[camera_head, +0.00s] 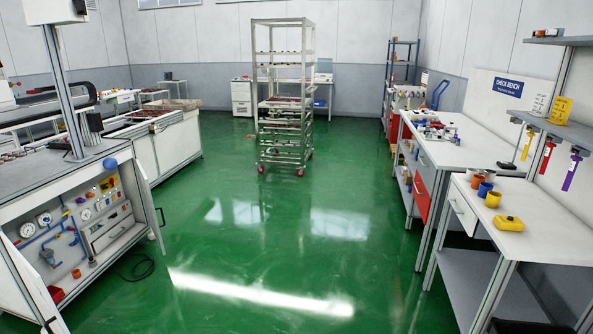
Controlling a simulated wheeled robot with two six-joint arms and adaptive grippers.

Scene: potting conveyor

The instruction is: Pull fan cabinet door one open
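No cabinet in view is clearly marked as the fan cabinet, so I cannot tell which door is door one. At the left, a grey cabinet (22,199) under a worktop has an open front showing gauges and blue pipes (62,232). A narrow panel (148,202) with a small dark handle (162,217) stands out at its right end, like a swung-out door seen nearly edge-on. Neither of my grippers is in view.
Green floor (270,230) is clear through the middle. A dark hose (137,268) lies by the cabinet. A wheeled rack (285,110) stands at the back.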

